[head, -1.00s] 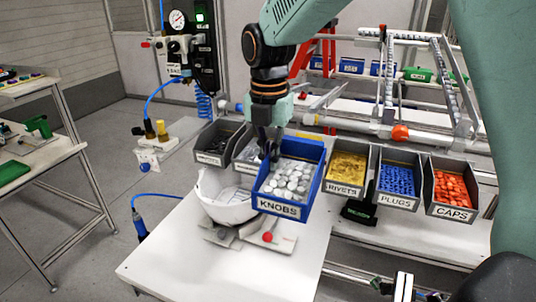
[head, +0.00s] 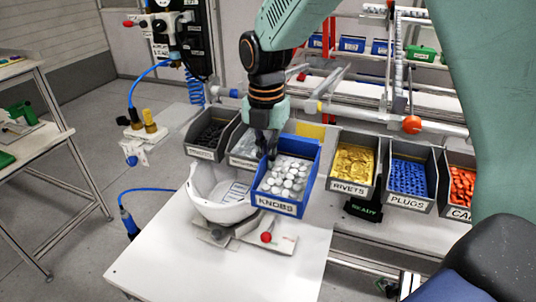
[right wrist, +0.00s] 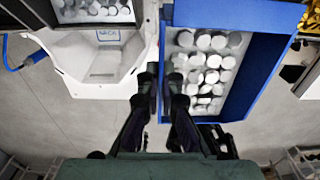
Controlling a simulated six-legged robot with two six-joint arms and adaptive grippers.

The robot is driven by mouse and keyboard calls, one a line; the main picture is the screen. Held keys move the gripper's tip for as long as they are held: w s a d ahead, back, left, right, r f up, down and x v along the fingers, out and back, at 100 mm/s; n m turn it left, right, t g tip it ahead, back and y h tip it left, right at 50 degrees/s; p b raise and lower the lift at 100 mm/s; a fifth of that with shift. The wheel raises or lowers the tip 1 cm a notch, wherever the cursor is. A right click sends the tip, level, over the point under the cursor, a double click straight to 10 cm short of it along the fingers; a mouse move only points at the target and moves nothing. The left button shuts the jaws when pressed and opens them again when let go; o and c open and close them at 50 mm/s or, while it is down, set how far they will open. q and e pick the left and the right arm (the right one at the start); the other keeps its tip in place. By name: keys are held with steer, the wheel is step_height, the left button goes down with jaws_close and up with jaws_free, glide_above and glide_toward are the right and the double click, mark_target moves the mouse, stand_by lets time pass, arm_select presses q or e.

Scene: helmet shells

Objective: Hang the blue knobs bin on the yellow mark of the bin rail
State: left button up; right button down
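The blue knobs bin (head: 276,206), full of pale round knobs, hangs in the air in front of the bin rail, above the white table. My right gripper (head: 268,150) is shut on its left wall; in the right wrist view the fingers (right wrist: 162,88) straddle the blue wall (right wrist: 225,12). The bin looks about upright. The yellow mark (head: 311,130) shows just behind the bin's back edge, in the gap between the grey rivets bin and the bin on the left. The bin partly covers this gap. The bin rail (head: 360,117) runs behind the bins. My left gripper is not in view.
Grey bins of rivets (head: 349,187), plugs (head: 408,200) and caps (head: 461,213) hang at right; two grey bins (head: 203,153) hang at left. A white helmet shell (head: 215,208) sits close to the blue bin's left. The table's front (head: 200,265) is clear.

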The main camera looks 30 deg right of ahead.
mark_target(282, 133)
steer(key=shift+w+d+r, duration=0.15)
steer(key=shift+w+d, duration=0.1)
steer(key=shift+d, duration=0.2)
steer(key=shift+w+d, duration=0.4)
steer(key=shift+d, duration=0.3)
steer(key=shift+w+d, duration=0.15)
steer(key=shift+w, duration=0.05)
steer(key=shift+w+d, duration=0.9)
steer(key=shift+d, duration=0.15)
steer(key=shift+w+d, duration=0.2)
steer(key=shift+d, duration=0.05)
steer(key=shift+w+d, duration=0.9)
steer(key=shift+d, duration=0.1)
steer(key=shift+w+d+f, duration=1.15)
steer(key=shift+w+d, duration=0.1)
